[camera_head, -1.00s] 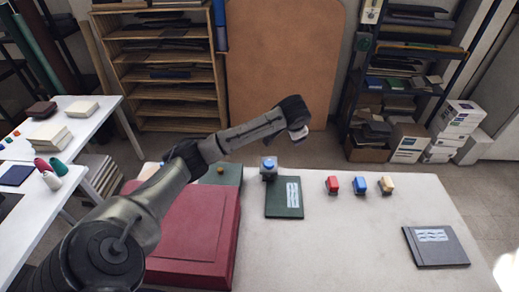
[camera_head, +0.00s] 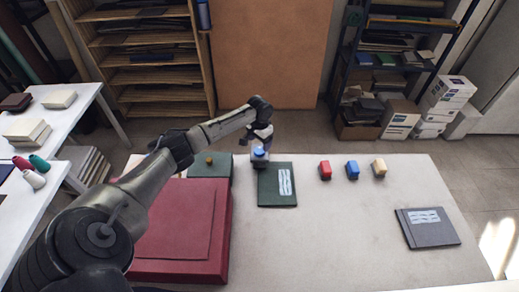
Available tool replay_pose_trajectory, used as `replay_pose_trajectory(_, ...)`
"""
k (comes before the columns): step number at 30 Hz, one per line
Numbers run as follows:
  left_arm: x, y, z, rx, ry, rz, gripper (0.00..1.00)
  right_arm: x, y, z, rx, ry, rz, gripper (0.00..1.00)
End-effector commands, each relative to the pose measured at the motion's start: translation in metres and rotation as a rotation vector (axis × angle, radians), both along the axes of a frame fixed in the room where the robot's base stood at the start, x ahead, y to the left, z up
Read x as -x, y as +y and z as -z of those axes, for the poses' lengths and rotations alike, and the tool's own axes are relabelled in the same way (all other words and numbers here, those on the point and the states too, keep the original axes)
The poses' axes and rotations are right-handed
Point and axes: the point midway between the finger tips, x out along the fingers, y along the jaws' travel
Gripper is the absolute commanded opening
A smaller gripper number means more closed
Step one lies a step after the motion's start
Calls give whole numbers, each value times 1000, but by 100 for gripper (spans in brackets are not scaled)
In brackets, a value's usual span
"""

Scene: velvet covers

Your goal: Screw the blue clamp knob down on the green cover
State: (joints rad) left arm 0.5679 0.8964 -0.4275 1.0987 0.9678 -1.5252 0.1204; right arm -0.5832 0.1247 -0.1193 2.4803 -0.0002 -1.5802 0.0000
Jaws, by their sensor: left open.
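The blue clamp knob (camera_head: 259,151) sits on a small grey clamp at the back edge of the green cover (camera_head: 272,188). The green cover lies flat on the white table and has a pale patterned label. My left gripper (camera_head: 258,143) is just above the knob, pointing down, with its jaws open. Whether its fingers touch the knob is too small to tell. My right gripper is not in view.
A large red box-like block (camera_head: 180,235) lies left of the cover, with a green piece bearing a yellow-brown knob (camera_head: 209,160) behind it. A grey cover (camera_head: 427,228) lies far right.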

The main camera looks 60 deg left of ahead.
Motion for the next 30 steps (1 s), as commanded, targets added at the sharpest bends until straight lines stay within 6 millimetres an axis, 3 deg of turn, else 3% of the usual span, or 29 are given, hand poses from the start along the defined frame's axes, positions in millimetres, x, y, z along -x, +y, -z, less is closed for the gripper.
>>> replay_pose_trajectory(6, 0, -1, 34, 0, 1, 0, 75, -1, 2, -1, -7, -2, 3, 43)
replay_pose_trajectory(12, 0, 0, 51, 0, 0, 0, 75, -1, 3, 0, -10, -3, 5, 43)
replay_pose_trajectory(25, 0, 0, 57, -1, -1, 1, 75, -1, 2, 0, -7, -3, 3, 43)
replay_pose_trajectory(30, 0, 0, 57, -1, -1, 1, 61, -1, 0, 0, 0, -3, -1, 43)
